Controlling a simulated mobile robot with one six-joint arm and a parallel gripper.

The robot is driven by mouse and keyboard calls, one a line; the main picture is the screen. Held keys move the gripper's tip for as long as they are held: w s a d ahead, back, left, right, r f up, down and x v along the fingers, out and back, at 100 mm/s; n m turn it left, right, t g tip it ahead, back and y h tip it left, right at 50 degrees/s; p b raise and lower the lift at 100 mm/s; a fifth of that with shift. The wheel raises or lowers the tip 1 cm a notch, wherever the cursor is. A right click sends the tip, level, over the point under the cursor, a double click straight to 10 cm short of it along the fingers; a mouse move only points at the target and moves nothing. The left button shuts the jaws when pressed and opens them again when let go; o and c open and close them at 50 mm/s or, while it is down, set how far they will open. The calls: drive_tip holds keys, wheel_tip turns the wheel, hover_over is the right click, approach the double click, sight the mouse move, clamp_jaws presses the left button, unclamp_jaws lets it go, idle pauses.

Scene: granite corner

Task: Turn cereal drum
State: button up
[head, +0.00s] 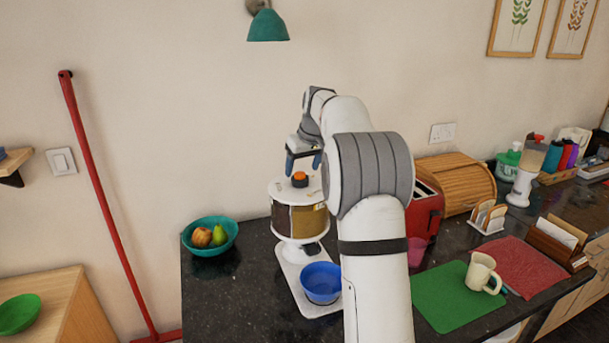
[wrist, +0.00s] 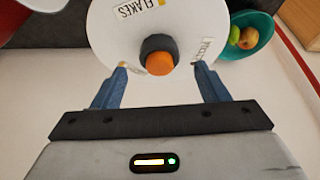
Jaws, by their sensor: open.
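The cereal drum (head: 299,216) stands on a white base (head: 291,265) on the dark counter, with brown and yellowish cereal showing in its side. Its white top has a dark knob with an orange cap (head: 300,179). In the wrist view the drum's top (wrist: 112,32) carries labels, one reading "FLAKES", and the orange-capped knob (wrist: 159,62) is near the middle. My gripper (head: 303,160) is above the drum's top. In the wrist view its blue fingers (wrist: 159,72) are open, one on each side of the knob and apart from it. A blue bowl (head: 321,283) stands on the base in front of the drum.
A teal bowl with fruit (head: 209,250) stands left of the drum. To the right are a red toaster (head: 425,207), a wooden bread box (head: 458,180), a green mat (head: 440,305) and a cream mug (head: 483,273). A teal lamp (head: 267,26) hangs on the wall above.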

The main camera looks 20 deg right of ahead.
sight(301, 174)
drive_tip(key=shift+p+x, duration=0.3)
drive_tip(key=shift+x, duration=1.8)
drive_tip(key=shift+c, duration=0.5)
